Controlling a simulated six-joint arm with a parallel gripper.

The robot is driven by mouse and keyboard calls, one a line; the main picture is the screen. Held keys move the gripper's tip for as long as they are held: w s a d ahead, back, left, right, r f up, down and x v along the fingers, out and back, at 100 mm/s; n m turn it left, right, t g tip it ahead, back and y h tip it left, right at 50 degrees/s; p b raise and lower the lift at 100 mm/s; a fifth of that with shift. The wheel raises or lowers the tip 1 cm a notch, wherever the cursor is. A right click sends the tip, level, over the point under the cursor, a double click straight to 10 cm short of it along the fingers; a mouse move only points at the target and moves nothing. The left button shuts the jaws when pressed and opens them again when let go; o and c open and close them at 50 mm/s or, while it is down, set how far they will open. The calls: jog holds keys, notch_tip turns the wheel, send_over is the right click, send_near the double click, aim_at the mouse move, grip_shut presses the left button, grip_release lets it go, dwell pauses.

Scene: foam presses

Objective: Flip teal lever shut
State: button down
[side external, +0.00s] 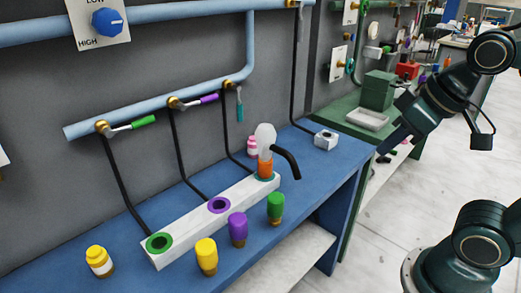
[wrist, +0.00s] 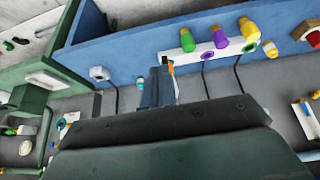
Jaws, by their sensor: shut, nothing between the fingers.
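The teal lever (side external: 239,105) hangs straight down from its brass valve (side external: 229,84) on the lower blue pipe (side external: 190,96), near the pipe's right bend. It points across the pipe, while the purple lever (side external: 209,99) and green lever (side external: 143,121) lie roughly along it. My gripper (side external: 384,148) is shut and empty, well to the right of the lever, past the bench's right end in the side view. In the wrist view my gripper (wrist: 158,88) reaches up the middle; I cannot make out the teal lever there.
A white block (side external: 190,231) on the blue bench has green, purple and teal ring sockets. An orange-based bottle (side external: 265,168) with white foam and a black spout stands in the teal one. Yellow (side external: 206,255), purple (side external: 237,228) and green (side external: 275,207) bottles stand in front. Black hoses hang from the valves.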

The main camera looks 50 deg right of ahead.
aim_at(240, 106)
jog(key=w+r+h, duration=0.1)
jog(key=w+r, duration=0.2)
jog(key=w, duration=0.6)
jog(key=w+r+h, duration=0.1)
jog(key=w+r, duration=0.2)
jog(key=w, duration=0.7)
jog(key=w+a+f+h, duration=0.1)
jog(key=w+a+f, duration=0.1)
jog(key=w+a, duration=0.3)
jog(key=w+a+f+n+h, duration=0.1)
jog(key=w+a+f, duration=0.1)
jog(key=w+a, duration=0.3)
jog(key=w, duration=0.4)
jog(key=shift+w+h, duration=0.4)
jog(key=shift+f, duration=0.15)
jog(key=w+d+f, duration=0.5)
jog(key=d+f, duration=0.2)
jog(key=f, duration=0.1)
jog(key=shift+w+d, duration=0.15)
jog(key=shift+d, duration=0.2)
